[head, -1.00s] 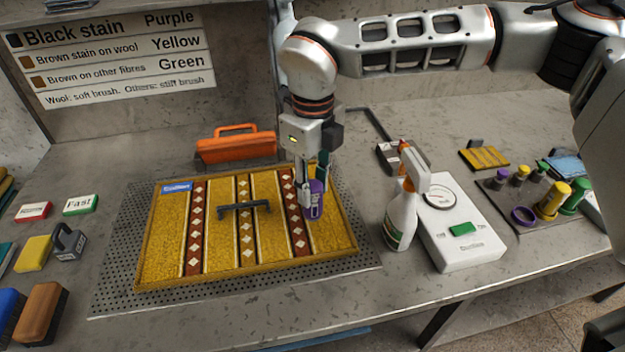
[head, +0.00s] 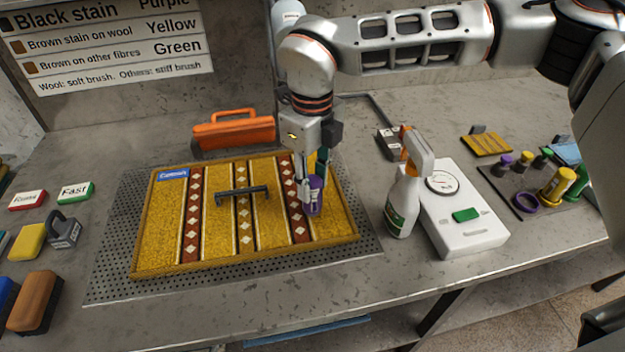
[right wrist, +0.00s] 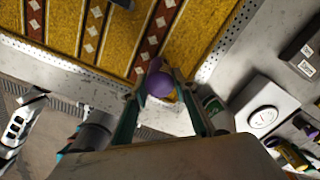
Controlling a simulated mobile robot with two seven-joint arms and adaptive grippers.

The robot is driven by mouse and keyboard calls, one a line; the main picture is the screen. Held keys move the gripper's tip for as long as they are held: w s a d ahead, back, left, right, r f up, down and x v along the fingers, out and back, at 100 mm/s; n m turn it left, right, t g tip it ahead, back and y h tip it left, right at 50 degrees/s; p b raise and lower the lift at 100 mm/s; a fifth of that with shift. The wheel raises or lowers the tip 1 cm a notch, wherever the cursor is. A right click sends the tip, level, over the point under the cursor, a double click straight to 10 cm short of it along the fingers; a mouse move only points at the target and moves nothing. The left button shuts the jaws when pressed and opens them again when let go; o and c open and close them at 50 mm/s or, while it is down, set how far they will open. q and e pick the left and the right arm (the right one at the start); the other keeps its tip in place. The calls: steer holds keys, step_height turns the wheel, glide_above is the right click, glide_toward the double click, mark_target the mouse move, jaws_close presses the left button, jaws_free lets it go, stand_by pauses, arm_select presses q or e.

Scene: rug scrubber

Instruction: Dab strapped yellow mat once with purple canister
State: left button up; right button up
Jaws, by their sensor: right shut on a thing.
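The yellow mat (head: 215,245) with red-brown diamond straps lies on a perforated grey plate. A dark handle-like bar (head: 243,194) lies across its middle. My right gripper (head: 312,190) is shut on the purple canister (head: 315,198) over the right part of the mat, by the right-hand diamond strap. The canister is upright and its lower end is at or just above the mat; I cannot tell whether it touches. In the right wrist view the purple canister (right wrist: 160,84) sits between my right fingertips (right wrist: 157,75).
A spray bottle (head: 404,190) and a white meter box (head: 463,225) stand right of the mat. An orange-handled tool (head: 233,132) lies behind it. Brushes, a sponge (head: 28,242) and a weight (head: 64,232) are at left. A rack with coloured canisters (head: 556,194) is at far right.

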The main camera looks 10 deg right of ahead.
steer(key=shift+f, duration=0.25)
steer(key=shift+f, duration=0.2)
steer(key=shift+f+b, duration=0.15)
steer(key=shift+b, duration=0.15)
stand_by(0.6)
stand_by(0.6)
steer(key=shift+r+p, duration=1.45)
steer(key=shift+r, duration=1)
steer(key=shift+r+p, duration=0.65)
steer(key=shift+r, duration=0.4)
